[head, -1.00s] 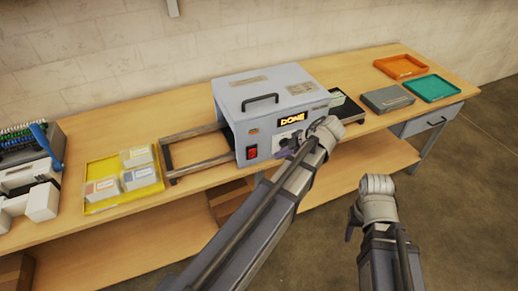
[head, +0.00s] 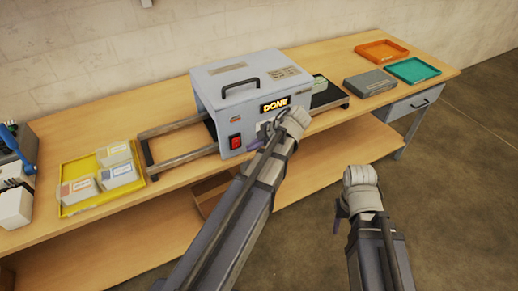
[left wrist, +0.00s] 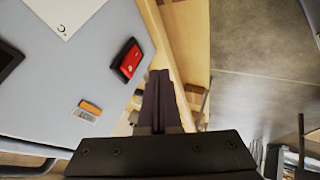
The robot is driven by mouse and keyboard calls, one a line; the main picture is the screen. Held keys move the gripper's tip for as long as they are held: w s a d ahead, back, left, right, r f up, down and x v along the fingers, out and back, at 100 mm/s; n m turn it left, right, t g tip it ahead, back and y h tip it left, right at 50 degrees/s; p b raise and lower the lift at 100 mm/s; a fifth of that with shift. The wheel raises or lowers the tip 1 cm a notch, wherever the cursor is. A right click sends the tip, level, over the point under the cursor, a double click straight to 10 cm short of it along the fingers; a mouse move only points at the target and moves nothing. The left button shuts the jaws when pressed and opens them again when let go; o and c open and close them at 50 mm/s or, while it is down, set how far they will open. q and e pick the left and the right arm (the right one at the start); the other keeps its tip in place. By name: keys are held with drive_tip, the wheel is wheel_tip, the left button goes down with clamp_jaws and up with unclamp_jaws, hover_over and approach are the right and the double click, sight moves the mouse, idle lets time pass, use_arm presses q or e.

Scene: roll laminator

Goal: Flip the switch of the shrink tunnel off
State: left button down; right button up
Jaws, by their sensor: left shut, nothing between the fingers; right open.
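The shrink tunnel (head: 213,112) is a pale grey-blue box on the bench, with a black handle on top and a lit display (head: 274,106) reading DONE. Its red switch (head: 235,142) in a black frame sits low on the front panel. In the left wrist view, the switch (left wrist: 127,61) is just left of the fingertips; I cannot tell which way the rocker is tipped. My left gripper (head: 257,143) is shut and empty, right of the switch, and looks apart from it. It also shows in the left wrist view (left wrist: 161,75). My right gripper (head: 338,217) is open, in front of the bench.
A yellow tray (head: 72,210) with several boxes lies left of the tunnel, beside a metal rail frame (head: 180,159). A grey box (head: 369,83), an orange tray (head: 381,50) and a green tray (head: 412,70) stand right. Floor in front is open.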

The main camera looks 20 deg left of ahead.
sight(235, 144)
use_arm(q)
drive_tip(key=shift+w+a+f+b, duration=0.1)
drive_tip(key=shift+w+a+f, duration=0.25)
drive_tip(key=shift+a, duration=0.5)
drive_tip(key=shift+w+a+f+b, duration=0.1)
drive_tip(key=shift+w+a+f, duration=0.1)
drive_tip(key=shift+w+a, duration=0.45)
drive_tip(key=shift+w+a+f+b, duration=0.1)
drive_tip(key=shift+w+a+f, duration=0.15)
drive_tip(key=shift+a, duration=0.8)
use_arm(e)
drive_tip(key=shift+f, duration=0.8)
use_arm(q)
drive_tip(key=shift+w+a+r+g+h+p, duration=0.3)
drive_tip(key=shift+w+a+r+h+p, duration=0.1)
drive_tip(key=shift+p, duration=0.45)
drive_tip(key=shift+s+f, duration=0.15)
drive_tip(key=shift+f, duration=0.1)
use_arm(e)
drive_tip(key=shift+r, duration=0.6)
use_arm(q)
drive_tip(key=shift+r, duration=0.1)
use_arm(e)
drive_tip(key=shift+r, duration=0.1)
